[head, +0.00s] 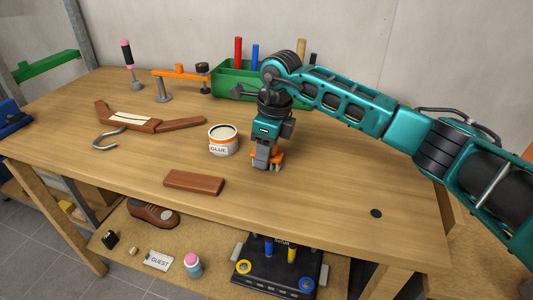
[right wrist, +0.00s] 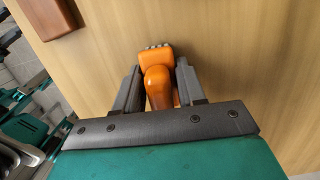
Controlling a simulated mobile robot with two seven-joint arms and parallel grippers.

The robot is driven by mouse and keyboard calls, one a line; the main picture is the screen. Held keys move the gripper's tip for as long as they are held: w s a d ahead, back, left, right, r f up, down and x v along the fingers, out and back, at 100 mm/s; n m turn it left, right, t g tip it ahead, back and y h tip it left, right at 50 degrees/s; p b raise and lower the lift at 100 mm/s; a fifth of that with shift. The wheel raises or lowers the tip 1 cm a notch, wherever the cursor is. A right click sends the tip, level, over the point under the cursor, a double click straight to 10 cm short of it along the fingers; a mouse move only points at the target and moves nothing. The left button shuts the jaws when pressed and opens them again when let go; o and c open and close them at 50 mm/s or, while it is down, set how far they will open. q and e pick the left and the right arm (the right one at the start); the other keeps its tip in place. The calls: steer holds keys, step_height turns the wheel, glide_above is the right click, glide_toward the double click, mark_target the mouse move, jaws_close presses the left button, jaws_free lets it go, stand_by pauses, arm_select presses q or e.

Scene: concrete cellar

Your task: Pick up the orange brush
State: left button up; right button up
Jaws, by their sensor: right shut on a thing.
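The orange brush (right wrist: 158,82) is between the two fingers of my right gripper (right wrist: 158,92) in the right wrist view, with its grey bristles at the far end. In the head view my right gripper (head: 266,162) points down at the workbench, shut on the brush, whose orange parts (head: 279,157) show around the fingertips. The brush is at or just above the bench top; I cannot tell if it touches. My left gripper is not in view.
A glue tin (head: 223,141) stands just left of my right gripper. A brown wooden block (head: 194,183) lies front left. A green tool box (head: 232,82), an orange clamp (head: 180,74) and a broken hanger (head: 130,118) are farther back. The bench's right front is mostly clear.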

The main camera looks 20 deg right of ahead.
steer(key=shift+r, duration=0.15)
step_height(320, 180, up, 20)
steer(key=shift+p, duration=0.35)
steer(key=o, duration=0.5)
steer(key=c, duration=0.4)
